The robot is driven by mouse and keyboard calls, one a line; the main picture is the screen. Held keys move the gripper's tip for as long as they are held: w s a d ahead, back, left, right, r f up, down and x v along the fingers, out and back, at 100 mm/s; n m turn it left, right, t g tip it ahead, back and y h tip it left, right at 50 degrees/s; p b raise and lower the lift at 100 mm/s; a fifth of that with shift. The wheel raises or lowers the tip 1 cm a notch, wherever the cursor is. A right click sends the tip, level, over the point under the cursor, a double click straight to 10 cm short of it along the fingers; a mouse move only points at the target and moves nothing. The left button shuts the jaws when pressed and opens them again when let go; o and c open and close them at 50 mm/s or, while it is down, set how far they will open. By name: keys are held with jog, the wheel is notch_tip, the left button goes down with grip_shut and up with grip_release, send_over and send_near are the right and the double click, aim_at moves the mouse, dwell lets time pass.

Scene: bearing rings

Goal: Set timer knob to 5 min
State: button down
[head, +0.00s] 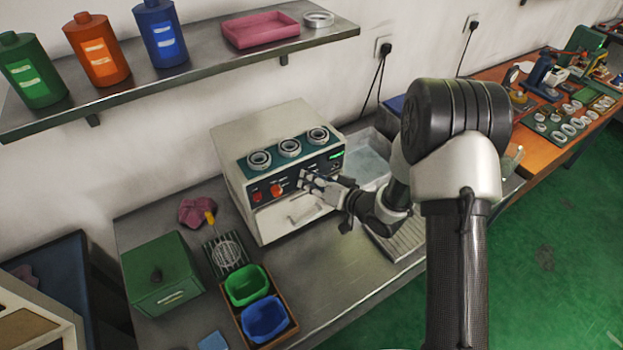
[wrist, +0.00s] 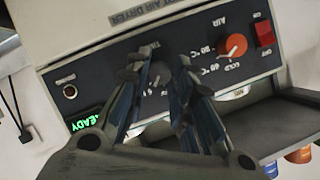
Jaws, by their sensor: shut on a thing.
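The hot air dryer (head: 232,165) is a cream box with a dark front panel. In the wrist view, the panel appears upside down, and the grey timer knob (wrist: 160,74) sits between my fingers, partly covered by them. My gripper (head: 304,180) reaches the panel from the right in the head view and hides the knob there. In the wrist view, my gripper (wrist: 162,80) is shut on the timer knob. The knob's pointer and most of its scale marks are hidden or too small to read.
An orange-red air knob (wrist: 233,46) and a red switch (wrist: 264,33) are beside the timer knob. A green READY display (wrist: 86,121) is lit. A shelf (head: 210,65) hangs above.

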jog(key=shift+w+d+m+y+p, duration=0.1)
jog(key=shift+m+y+p, duration=0.25)
jog(key=shift+m+y, duration=0.35)
jog(key=shift+m, duration=0.3)
jog(key=c, duration=1.4)
grip_release()
jog(key=v, duration=1.2)
jog(key=shift+w+r, duration=0.1)
